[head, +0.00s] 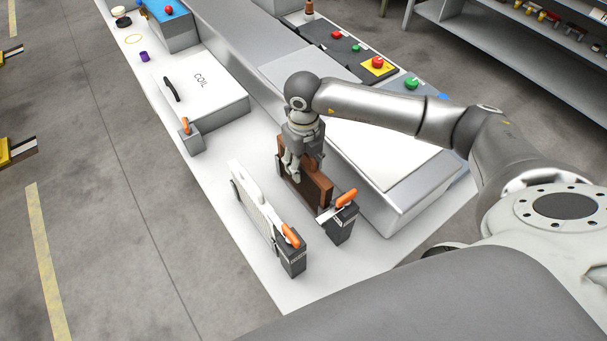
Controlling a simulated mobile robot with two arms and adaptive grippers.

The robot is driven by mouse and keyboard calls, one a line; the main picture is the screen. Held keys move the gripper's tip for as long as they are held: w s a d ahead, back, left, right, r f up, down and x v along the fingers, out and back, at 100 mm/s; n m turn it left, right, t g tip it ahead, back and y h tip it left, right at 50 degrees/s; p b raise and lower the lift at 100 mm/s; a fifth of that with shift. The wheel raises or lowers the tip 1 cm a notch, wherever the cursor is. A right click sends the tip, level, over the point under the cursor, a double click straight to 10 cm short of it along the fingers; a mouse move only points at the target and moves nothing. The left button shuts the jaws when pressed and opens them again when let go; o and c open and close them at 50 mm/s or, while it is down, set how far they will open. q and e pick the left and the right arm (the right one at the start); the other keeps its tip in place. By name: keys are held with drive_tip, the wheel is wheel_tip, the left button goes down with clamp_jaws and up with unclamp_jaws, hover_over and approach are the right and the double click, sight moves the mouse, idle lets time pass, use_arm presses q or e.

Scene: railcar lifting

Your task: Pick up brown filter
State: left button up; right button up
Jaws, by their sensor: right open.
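The brown filter (318,190) is a flat upright panel in a dark holder (341,222) with an orange-handled clamp (346,198) at its near end. My right gripper (292,172) points down at the far part of the filter, with its fingers beside or over the top edge. It is open, and whether a finger touches the filter cannot be told. The gripper hides part of the filter. My left gripper is not in view.
A white filter (252,205) stands in a similar holder to the left. A panel with coloured buttons (376,64) is behind my right arm. The near white tabletop (290,297) is clear.

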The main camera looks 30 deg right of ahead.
drive_tip(key=shift+c, duration=0.3)
clamp_jaws()
drive_tip(key=shift+r, duration=0.15)
